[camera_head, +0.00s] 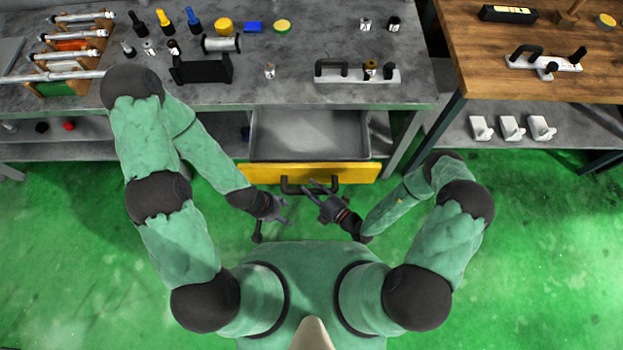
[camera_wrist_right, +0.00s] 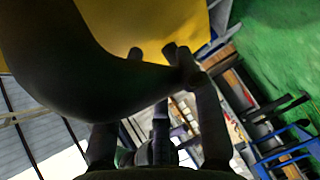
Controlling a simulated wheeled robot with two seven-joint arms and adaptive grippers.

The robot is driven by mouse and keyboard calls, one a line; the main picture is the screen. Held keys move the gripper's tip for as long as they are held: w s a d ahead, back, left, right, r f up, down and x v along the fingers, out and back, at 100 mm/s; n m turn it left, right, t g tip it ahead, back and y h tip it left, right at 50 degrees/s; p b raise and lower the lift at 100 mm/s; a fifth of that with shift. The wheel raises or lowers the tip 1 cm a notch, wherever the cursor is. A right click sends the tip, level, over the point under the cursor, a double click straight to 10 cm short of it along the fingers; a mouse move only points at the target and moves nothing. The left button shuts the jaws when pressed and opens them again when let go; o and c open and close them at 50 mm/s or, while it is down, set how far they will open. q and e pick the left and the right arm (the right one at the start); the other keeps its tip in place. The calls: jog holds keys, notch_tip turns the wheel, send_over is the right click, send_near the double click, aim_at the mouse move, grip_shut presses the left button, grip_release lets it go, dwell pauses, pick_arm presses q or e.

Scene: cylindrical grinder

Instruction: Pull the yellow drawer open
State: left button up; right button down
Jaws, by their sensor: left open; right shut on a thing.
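The yellow drawer (camera_head: 262,173) stands pulled out from under the grey workbench, and its empty grey tray (camera_head: 310,135) shows. Its black handle (camera_head: 291,187) is on the yellow front. My right gripper (camera_head: 316,189) is at the handle, with its fingers shut on it. In the right wrist view the dark handle (camera_wrist_right: 85,75) crosses close to the camera, with the yellow front (camera_wrist_right: 160,25) behind it and my right gripper (camera_wrist_right: 160,60) around it. My left gripper (camera_head: 283,208) is open and empty, left of the handle and just in front of the drawer.
The grey workbench (camera_head: 290,92) carries tool holders, a black block (camera_head: 201,69), small bottles and a rack of rods (camera_head: 75,50). A wooden table (camera_head: 480,75) stands at the right, with white parts (camera_head: 512,128) on its lower shelf. Green floor is clear at both sides.

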dwell(0.3)
jog(key=c, duration=0.8)
grip_release()
jog(key=shift+s+d, duration=0.1)
jog(key=v, duration=1.2)
